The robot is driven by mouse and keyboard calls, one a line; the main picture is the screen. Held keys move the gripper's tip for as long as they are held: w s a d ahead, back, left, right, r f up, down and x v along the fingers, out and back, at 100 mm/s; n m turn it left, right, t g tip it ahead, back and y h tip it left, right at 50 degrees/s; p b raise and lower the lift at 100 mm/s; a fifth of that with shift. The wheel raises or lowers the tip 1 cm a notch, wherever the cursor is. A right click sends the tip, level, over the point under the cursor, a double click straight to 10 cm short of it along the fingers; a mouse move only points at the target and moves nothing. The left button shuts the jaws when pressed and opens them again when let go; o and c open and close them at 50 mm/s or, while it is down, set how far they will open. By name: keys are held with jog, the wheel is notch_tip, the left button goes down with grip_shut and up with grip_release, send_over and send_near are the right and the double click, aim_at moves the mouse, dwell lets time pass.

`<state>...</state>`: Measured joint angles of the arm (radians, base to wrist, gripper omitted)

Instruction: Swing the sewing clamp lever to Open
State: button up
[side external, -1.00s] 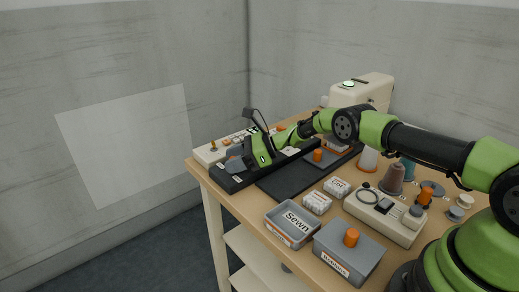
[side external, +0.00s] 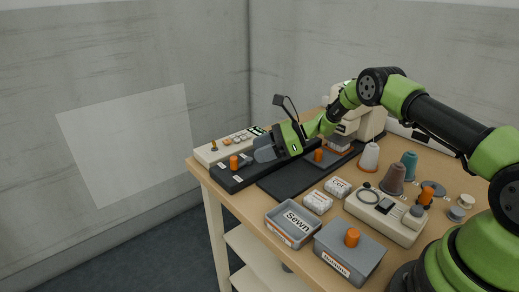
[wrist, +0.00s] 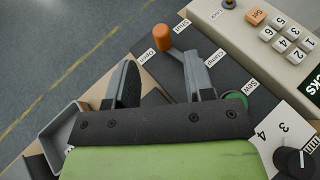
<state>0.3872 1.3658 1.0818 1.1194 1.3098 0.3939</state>
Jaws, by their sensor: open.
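The clamp lever's orange knob (wrist: 163,36) stands on the dark base just beyond my fingertips in the wrist view. It lies close to two white labels; the one on the left (wrist: 144,57) seems to read Open, but the text is small and turned. The knob also shows in the side view (side external: 234,162), near the base's left end. My gripper (wrist: 160,66) is open, its two grey fingers apart with nothing held between them. In the side view my gripper (side external: 262,153) is to the right of the knob and apart from it. The lever's pivot is hard to make out.
A cream control panel (side external: 217,151) with buttons runs behind the base; its keypad (wrist: 280,35) is at upper right in the wrist view. A black mat (side external: 285,181), a grey Sewn bin (side external: 290,238) and a cream sewing machine (side external: 374,124) are nearby.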

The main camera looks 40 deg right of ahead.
aim_at(234, 158)
jog(key=a+n+g, duration=0.1)
jog(key=n, duration=0.1)
jog(key=s+a+n+g+h, duration=0.1)
jog(key=n, duration=0.1)
jog(key=shift+a+f+g, duration=0.1)
jog(key=shift+a+g, duration=0.2)
jog(key=shift+a, duration=0.05)
jog(key=w+a+r+n+h, duration=0.1)
jog(key=a+r+n+h, duration=0.3)
jog(key=n, duration=0.7)
jog(key=w+d+r+n+h, duration=0.1)
jog(key=r+n+h, duration=0.1)
jog(key=n+h, duration=0.65)
jog(key=w+f+y, duration=0.1)
jog(key=f, duration=0.2)
jog(key=w+f+n, duration=0.1)
jog(key=f, duration=0.1)
jog(key=w+f+n+y, duration=0.1)
jog(key=f, duration=0.2)
jog(key=shift+w+a+f+g+y, duration=0.1)
jog(key=shift+w+f+g+y, duration=0.2)
jog(key=shift+y, duration=0.05)
